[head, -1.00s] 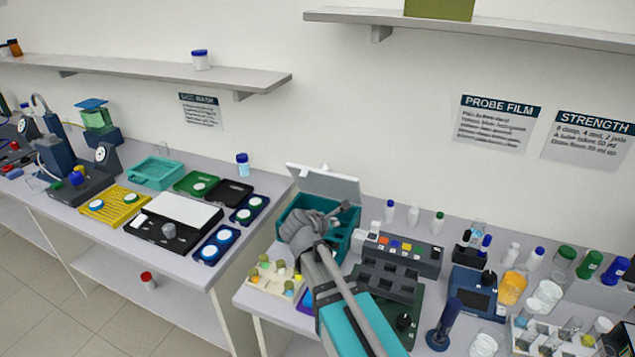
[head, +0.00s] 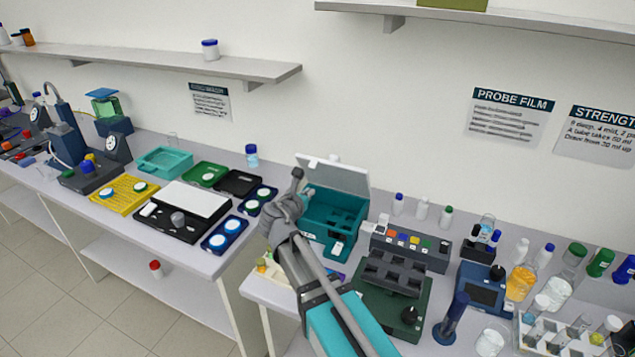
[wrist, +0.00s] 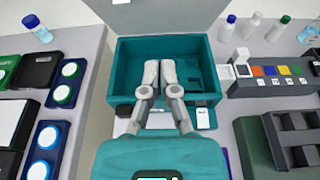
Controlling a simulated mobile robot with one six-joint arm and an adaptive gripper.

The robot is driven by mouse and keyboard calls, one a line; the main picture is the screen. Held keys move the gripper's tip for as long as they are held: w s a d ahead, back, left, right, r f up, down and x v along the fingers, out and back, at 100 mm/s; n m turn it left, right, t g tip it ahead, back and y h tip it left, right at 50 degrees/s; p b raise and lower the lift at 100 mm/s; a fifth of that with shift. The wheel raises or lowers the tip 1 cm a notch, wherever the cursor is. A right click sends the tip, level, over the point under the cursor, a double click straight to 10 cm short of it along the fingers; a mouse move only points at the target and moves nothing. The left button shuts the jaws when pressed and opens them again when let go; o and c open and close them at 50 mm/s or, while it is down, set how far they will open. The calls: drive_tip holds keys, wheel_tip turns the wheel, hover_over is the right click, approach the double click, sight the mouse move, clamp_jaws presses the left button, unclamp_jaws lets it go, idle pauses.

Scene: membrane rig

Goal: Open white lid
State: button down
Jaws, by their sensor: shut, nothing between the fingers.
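The white lid (head: 333,174) stands raised at the back of a teal box (head: 337,215) on the right bench. In the wrist view the lid's lower part (wrist: 165,12) shows at the top edge, behind the open teal box (wrist: 127,70). The box's inside is visible and looks mostly empty, with small panel-like shapes on its right side. My gripper (wrist: 159,65) is shut and empty, and in the wrist view its fingertips appear over the box opening. In the head view my gripper (head: 299,183) is at the box's left side, near the lid's left edge. Contact cannot be told.
A grey block rack (head: 390,275) and a control unit with coloured buttons (head: 410,247) stand right of the box. Several capped bottles line the back. Left of a gap, another bench holds blue trays (head: 224,235) and a black tray with a white plate (head: 181,200).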

drive_tip(key=b, duration=0.2)
approach(329, 168)
wheel_tip(329, 168, down, 4)
drive_tip(key=w+d, duration=0.1)
drive_tip(key=w, duration=0.2)
drive_tip(key=w+d+r+p, duration=0.1)
drive_tip(key=shift+w+d+r, duration=0.2)
drive_tip(key=shift+w+d, duration=0.05)
drive_tip(key=shift+w+d+r+p, duration=0.3)
drive_tip(key=shift+w+d+r, duration=0.05)
drive_tip(key=shift+w, duration=0.25)
drive_tip(key=shift+a, duration=0.15)
